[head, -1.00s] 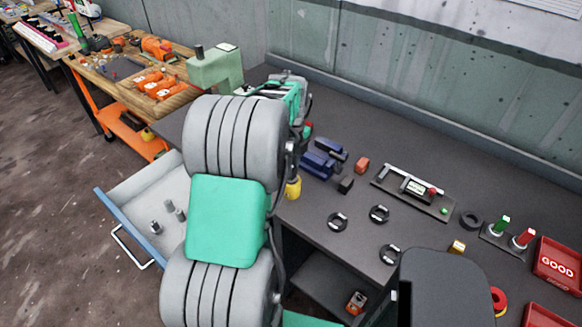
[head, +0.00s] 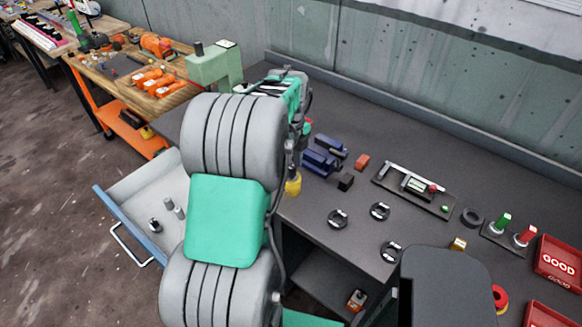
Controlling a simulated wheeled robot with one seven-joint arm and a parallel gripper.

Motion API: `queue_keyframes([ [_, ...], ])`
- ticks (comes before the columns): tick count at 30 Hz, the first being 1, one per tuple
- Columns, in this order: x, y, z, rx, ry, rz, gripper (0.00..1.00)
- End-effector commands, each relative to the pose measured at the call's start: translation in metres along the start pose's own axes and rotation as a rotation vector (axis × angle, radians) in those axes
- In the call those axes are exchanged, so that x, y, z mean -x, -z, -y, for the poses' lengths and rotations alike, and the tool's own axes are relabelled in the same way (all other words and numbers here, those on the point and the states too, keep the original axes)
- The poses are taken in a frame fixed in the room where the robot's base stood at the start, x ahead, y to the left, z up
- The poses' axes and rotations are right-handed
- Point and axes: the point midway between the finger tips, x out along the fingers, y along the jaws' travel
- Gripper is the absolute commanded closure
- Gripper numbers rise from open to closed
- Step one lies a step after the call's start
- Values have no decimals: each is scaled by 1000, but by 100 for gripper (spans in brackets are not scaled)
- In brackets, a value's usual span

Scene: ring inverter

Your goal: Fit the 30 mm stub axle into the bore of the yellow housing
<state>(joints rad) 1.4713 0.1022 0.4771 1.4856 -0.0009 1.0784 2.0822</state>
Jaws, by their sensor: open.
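The yellow housing (head: 293,187) stands on the bench near its front left edge, partly hidden behind my arm. My gripper (head: 290,150) is above the housing and mostly covered by my arm links; its jaws are open. A narrow grey shape shows between gripper and housing; I cannot tell whether it is a finger or an axle, or whether the bore holds anything. Grey stub axles stand in the open drawer (head: 128,200): a short dark one (head: 155,225) and two lighter ones (head: 169,204) beside my arm. Their sizes cannot be read.
Blue blocks (head: 322,158), a black block (head: 346,182) and an orange block (head: 362,161) lie right of the housing. Black rings (head: 338,219), a gauge plate (head: 412,187) and red GOOD bins (head: 558,267) stand farther right. A green press-like stand (head: 215,68) is behind my arm.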

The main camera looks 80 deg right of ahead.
Motion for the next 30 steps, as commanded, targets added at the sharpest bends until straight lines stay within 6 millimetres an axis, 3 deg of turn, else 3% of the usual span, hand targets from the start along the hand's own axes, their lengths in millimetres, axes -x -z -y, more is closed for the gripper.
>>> queue_keyframes([
  [6,44,0,1,0,5,3,55],
  [10,62,0,0,0,1,1,55],
  [26,68,-2,-2,12,2,1,55],
  [28,71,-14,-12,85,9,5,55],
  [30,76,-37,-38,250,22,12,55],
])
